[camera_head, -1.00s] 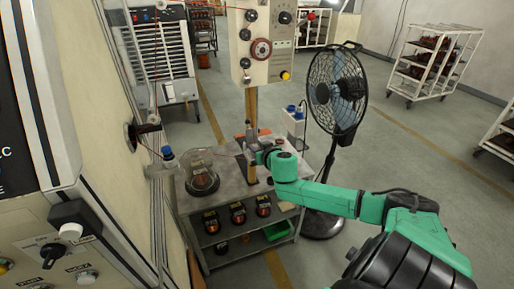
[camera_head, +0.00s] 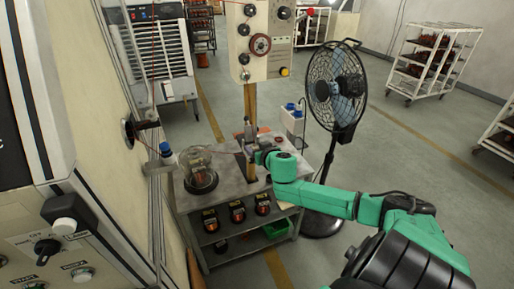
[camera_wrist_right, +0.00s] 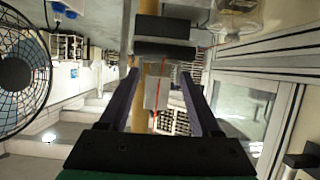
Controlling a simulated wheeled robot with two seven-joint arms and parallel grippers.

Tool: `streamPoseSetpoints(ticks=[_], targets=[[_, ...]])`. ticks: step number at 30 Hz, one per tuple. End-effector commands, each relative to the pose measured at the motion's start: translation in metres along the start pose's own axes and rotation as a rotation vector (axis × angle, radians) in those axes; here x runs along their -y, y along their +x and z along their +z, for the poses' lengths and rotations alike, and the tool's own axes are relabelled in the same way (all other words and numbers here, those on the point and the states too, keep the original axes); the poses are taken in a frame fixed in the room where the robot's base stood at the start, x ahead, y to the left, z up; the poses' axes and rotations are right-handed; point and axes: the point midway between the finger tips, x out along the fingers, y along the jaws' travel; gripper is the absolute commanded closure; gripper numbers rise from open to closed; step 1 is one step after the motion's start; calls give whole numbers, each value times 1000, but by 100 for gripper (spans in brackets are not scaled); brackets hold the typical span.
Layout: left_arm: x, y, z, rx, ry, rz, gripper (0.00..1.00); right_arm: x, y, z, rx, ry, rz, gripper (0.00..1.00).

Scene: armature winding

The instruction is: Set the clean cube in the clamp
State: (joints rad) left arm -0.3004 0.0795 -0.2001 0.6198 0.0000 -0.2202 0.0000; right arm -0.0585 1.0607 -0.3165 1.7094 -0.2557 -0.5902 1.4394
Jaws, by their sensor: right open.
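My right gripper (camera_head: 258,150) is at the wooden post over the bench. In the right wrist view its two dark fingers (camera_wrist_right: 157,95) are spread apart. A small pale grey block (camera_wrist_right: 157,92), perhaps the clean cube, shows between the fingertips; a gap shows on each side of it, and a thin red line crosses it. Just beyond it are dark blocks (camera_wrist_right: 165,48) with a pale band between them, which may be the clamp. In the head view the cube and clamp are too small and partly hidden to tell apart. My left gripper is not in view.
The bench (camera_head: 228,182) carries a glass dome (camera_head: 200,172) at its left. Several dark units stand on its shelf beside a green tray (camera_head: 277,229). A control box (camera_head: 262,40) is above the post. A fan (camera_head: 336,88) stands close right of the bench.

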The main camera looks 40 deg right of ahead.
Motion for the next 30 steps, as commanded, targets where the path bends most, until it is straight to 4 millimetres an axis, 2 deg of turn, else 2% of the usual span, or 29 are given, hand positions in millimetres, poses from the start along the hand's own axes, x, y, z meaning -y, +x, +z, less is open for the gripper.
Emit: streamPoseSetpoints(ticks=[5,11,17,24,27,30], targets=[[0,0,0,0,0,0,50,-1,-7,2,3,0,2,35],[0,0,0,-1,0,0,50,0,-32,2,5,-3,-2,35],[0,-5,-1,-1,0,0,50,2,-68,2,6,4,-4,35],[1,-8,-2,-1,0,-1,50,0,-126,2,3,6,0,35],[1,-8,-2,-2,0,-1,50,0,-140,1,2,4,0,35],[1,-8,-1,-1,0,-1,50,0,-146,0,0,1,1,35]])
